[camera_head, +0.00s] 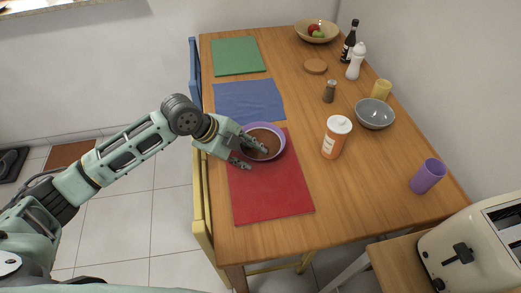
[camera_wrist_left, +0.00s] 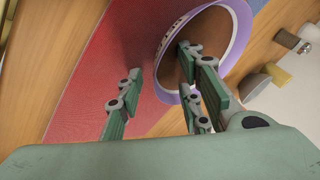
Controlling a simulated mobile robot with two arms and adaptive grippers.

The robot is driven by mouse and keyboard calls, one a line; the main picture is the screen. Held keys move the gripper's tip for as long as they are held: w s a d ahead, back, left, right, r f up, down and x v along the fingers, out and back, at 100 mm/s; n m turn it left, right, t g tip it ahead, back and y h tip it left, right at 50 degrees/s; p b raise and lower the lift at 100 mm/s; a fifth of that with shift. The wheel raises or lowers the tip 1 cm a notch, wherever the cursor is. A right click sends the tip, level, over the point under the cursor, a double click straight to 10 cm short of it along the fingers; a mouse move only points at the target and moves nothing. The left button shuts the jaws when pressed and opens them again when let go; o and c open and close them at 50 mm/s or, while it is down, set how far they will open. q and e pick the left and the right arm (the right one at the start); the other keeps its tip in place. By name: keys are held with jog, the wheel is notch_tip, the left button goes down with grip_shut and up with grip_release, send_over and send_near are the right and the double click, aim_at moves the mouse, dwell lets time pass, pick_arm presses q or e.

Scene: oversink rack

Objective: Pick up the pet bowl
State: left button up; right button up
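The pet bowl (camera_head: 268,137) is purple with a brown inside. It sits at the upper end of the red mat on the wooden table, and it also fills the upper middle of the left wrist view (camera_wrist_left: 213,35). My left gripper (camera_head: 247,154) is at the bowl's near-left rim with its fingers spread. In the wrist view, the fingers on the right (camera_wrist_left: 195,85) are over the bowl, and the finger on the left is outside it, over the red mat. Part of the rim is hidden behind the fingers. I cannot tell whether a finger touches it. My right gripper is not in view.
The red mat (camera_head: 270,195) lies beneath, with blue (camera_head: 248,100) and green (camera_head: 237,56) mats beyond. An orange-and-white canister (camera_head: 336,137) stands right of the bowl. Chairs line the left edge.

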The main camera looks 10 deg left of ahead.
pick_arm(q)
jog(key=shift+w+d+f, duration=0.1)
jog(key=shift+d+f, duration=0.05)
grip_shut()
dwell(0.4)
